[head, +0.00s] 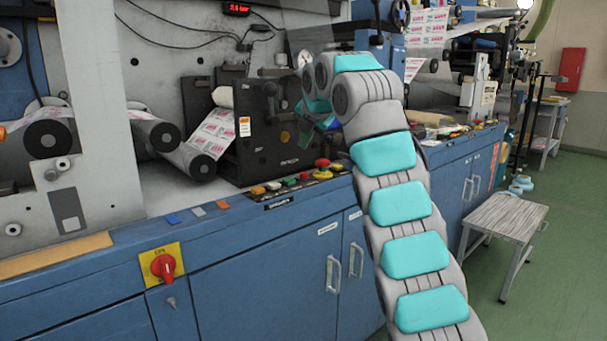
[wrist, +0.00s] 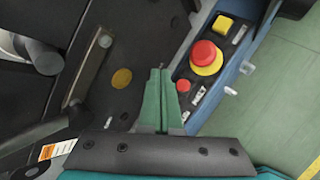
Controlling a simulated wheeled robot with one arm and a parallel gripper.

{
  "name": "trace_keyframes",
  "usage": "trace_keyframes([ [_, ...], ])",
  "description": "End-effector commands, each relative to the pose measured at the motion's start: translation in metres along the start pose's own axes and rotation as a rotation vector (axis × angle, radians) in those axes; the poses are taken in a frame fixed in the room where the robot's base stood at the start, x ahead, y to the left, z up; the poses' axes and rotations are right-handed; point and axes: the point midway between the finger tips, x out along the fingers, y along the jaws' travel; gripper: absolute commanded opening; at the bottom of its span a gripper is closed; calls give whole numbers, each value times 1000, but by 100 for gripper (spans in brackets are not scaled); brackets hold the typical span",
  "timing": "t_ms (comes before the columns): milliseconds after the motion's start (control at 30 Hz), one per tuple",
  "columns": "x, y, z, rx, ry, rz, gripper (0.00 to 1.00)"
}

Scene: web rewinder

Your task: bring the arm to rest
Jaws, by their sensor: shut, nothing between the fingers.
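My arm rises through the middle of the head view, grey with teal pads, and bends left at its top toward the machine. My gripper (wrist: 160,72) shows in the wrist view as two green fingers pressed together, with nothing between them. It points along the dark machine panel, beside the control strip with its red buttons. In the head view the gripper is small and partly hidden by my own wrist. I cannot tell from these views whether the fingertips touch the panel.
A red mushroom button on a yellow ring (wrist: 206,56) and a smaller red button (wrist: 183,86) lie right of my fingers. The black unit (head: 270,130) and printed web roll (head: 205,145) stand left of my arm. A small table (head: 508,215) stands on open green floor.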

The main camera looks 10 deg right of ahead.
Motion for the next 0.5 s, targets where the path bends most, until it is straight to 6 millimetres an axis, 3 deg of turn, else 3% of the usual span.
trace_keyframes([
  [233, 0, -8, -3, 131, 11, -52, 0],
  [500, -11, -44, -21, 545, 9, -195, 0],
])
